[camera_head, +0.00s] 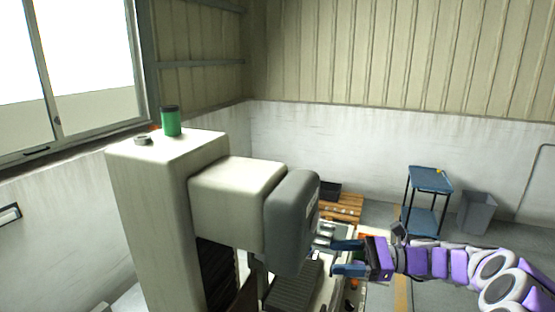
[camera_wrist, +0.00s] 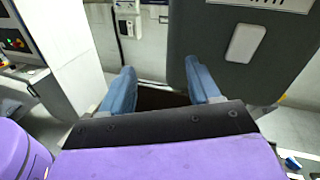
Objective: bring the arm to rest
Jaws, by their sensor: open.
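My gripper (camera_head: 347,257) is at the end of my purple and grey arm, which reaches in from the right in the head view. Its two blue fingers are apart, with nothing seen between them. They point left at the machine's grey head (camera_head: 292,222). In the wrist view the blue fingers of my gripper (camera_wrist: 161,92) are spread, and the dark grey machine head (camera_wrist: 235,62) is close behind the right finger. I cannot tell whether they touch.
A tall pale machine column (camera_head: 165,190) carries a green can (camera_head: 171,121) on top. A blue cart (camera_head: 430,180) and a grey bin (camera_head: 477,212) stand at the back right, with a wooden pallet (camera_head: 343,207) by the wall. A control panel (camera_wrist: 17,38) shows at the wrist view's left.

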